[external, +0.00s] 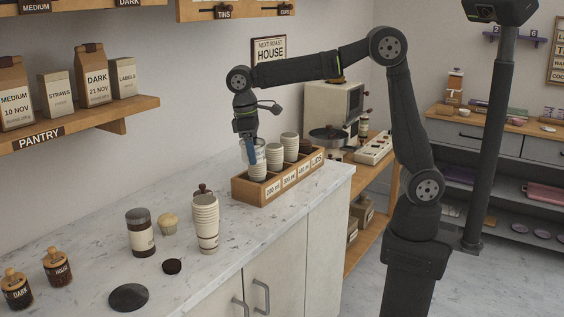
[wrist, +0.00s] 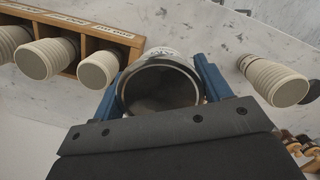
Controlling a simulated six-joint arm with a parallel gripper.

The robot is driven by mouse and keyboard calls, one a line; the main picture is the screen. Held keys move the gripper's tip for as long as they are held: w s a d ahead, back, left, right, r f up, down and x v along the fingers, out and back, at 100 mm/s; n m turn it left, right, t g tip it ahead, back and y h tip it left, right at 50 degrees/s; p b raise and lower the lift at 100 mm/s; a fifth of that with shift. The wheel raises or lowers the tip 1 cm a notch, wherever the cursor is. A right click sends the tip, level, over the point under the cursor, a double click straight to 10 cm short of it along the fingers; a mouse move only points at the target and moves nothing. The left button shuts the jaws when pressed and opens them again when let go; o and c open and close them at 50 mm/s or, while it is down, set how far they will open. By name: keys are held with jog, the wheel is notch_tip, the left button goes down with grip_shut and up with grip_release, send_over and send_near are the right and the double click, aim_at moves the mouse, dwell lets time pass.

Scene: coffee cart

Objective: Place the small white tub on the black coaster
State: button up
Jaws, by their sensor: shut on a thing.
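The small white tub shows in the external view (external: 244,152) as a pale cylinder at my gripper (external: 252,152), partly covered by the blue fingers. In the wrist view, my gripper (wrist: 160,85) has its two blue fingers on either side of the tub (wrist: 160,57), whose round rim and dark grey inside face the camera. The gripper is shut on it, above the counter beside the wooden cup organiser. The black coaster (external: 128,297), a flat dark disc, lies bare at the counter's front, far to the lower left of the gripper.
The wooden organiser (external: 241,192) holds stacked cups and also shows in the wrist view (wrist: 113,38). A tall cup stack (external: 206,222), a labelled jar (external: 140,232), a muffin (external: 168,223) and a small dark disc (external: 172,266) stand between gripper and coaster. Two jars stand at left.

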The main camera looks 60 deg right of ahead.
jog(key=w+a+m+y, duration=0.1)
jog(key=w+a+m, duration=0.4)
jog(key=a+m, duration=0.5)
jog(key=m+t+y, duration=0.2)
jog(key=m, duration=1.2)
send_over(144, 296)
jog(key=f, duration=1.2)
jog(key=shift+d+f, duration=0.3)
jog(key=shift+f, duration=2.05)
jog(key=shift+f, duration=0.15)
jog(key=o, duration=1.1)
jog(key=shift+c, duration=0.2)
